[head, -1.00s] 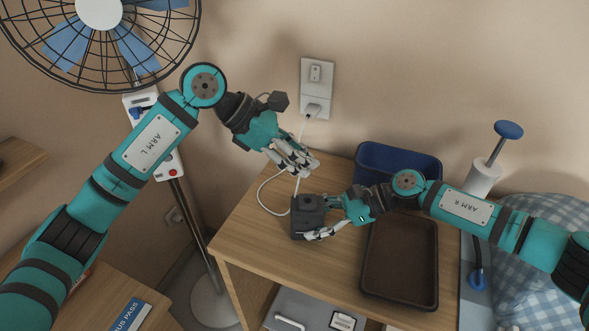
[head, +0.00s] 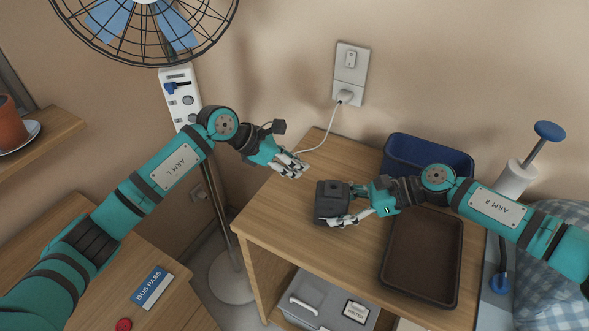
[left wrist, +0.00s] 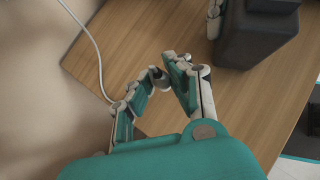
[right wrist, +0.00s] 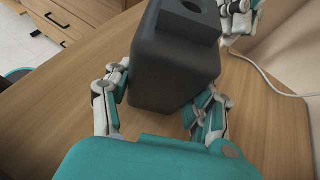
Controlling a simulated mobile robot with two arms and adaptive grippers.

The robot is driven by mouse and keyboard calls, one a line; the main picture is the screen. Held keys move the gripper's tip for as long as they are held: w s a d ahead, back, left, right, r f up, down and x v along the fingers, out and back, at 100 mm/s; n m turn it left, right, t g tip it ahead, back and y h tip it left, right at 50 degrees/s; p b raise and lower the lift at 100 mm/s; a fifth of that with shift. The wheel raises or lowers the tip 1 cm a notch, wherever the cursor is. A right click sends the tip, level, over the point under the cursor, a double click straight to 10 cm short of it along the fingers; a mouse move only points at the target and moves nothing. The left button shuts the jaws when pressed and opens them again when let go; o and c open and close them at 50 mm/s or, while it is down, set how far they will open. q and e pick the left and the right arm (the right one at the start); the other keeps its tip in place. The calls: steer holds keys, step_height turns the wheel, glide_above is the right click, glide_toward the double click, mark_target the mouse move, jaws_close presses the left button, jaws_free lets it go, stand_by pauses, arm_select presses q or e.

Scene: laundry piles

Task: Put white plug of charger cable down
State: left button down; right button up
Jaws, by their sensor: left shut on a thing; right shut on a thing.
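The white charger cable (head: 326,142) runs from the wall outlet down to my left gripper (head: 301,170). In the left wrist view the cable (left wrist: 88,38) passes beside the left fingers. My left gripper is shut on the cable's white plug (left wrist: 160,79), mostly hidden between its fingertips, low over the back left of the wooden table (head: 285,205). My right gripper (head: 350,217) is shut on a dark grey block (head: 331,202); its fingers are on two sides of the block in the right wrist view (right wrist: 172,60). The plug and block are apart.
A blue bin (head: 430,155) and a brown tray (head: 422,262) occupy the table's right side. The wall outlet (head: 350,75) is above the back edge. A fan (head: 150,25) stands to the left. Bare tabletop shows left and in front of the block.

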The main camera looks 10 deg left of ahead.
arm_select(q)
steer(key=shift+f, duration=1.05)
steer(key=shift+f, duration=0.6)
steer(key=c, duration=1.3)
jaws_free()
steer(key=shift+o, duration=0.2)
steer(key=shift+r, duration=0.25)
steer(key=v, duration=1.2)
steer(key=shift+r, duration=0.4)
